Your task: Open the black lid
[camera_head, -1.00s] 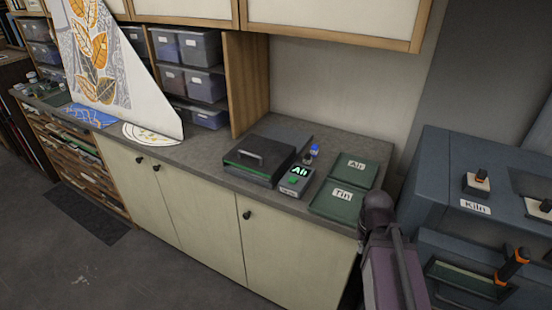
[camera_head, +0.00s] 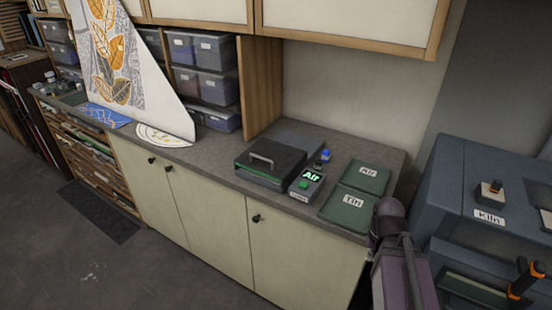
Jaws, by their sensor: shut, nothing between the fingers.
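The black lid (camera_head: 276,155) with a grey bar handle (camera_head: 262,159) tops a low box on the counter. It looks closed, with a thin green line along its front edge. A small device (camera_head: 307,183) with a green "Air" display and a green button stands at its right. My arm (camera_head: 392,250) rises at the lower right, in front of the counter, well to the right of the lid and apart from it. My gripper is not visible.
Green trays labelled "Tin" (camera_head: 349,209) and "Air" (camera_head: 367,176) lie on the counter (camera_head: 215,165) right of the device. A blue-capped bottle (camera_head: 325,155) stands behind it. A kiln (camera_head: 480,190) stands at the right.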

